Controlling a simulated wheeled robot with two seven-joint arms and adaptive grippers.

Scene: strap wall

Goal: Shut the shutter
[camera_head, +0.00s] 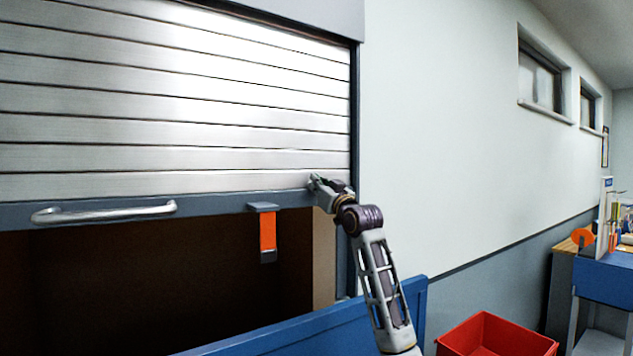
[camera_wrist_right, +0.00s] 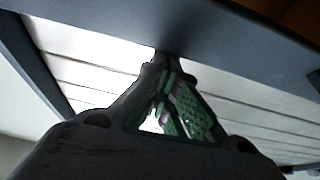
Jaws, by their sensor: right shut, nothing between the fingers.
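The shutter (camera_head: 180,100) is a curtain of silver slats, partly lowered, with a dark opening below it. Its grey bottom rail (camera_head: 225,203) carries a silver bar handle (camera_head: 105,211) at the left. An orange strap (camera_head: 267,232) hangs from a small grey bracket on the rail. My right gripper (camera_head: 317,183) is shut and empty near the right end of the rail. In the right wrist view the fingertips (camera_wrist_right: 166,62) come together close to the rail (camera_wrist_right: 210,40), with the slats (camera_wrist_right: 265,125) behind. I cannot tell whether they touch. My left gripper is out of view.
A blue panel (camera_head: 300,330) crosses below the opening. A red bin (camera_head: 495,337) stands at the lower right. A blue-topped desk (camera_head: 605,280) with small items is at the far right. The pale wall (camera_head: 440,150) beside the shutter is clear.

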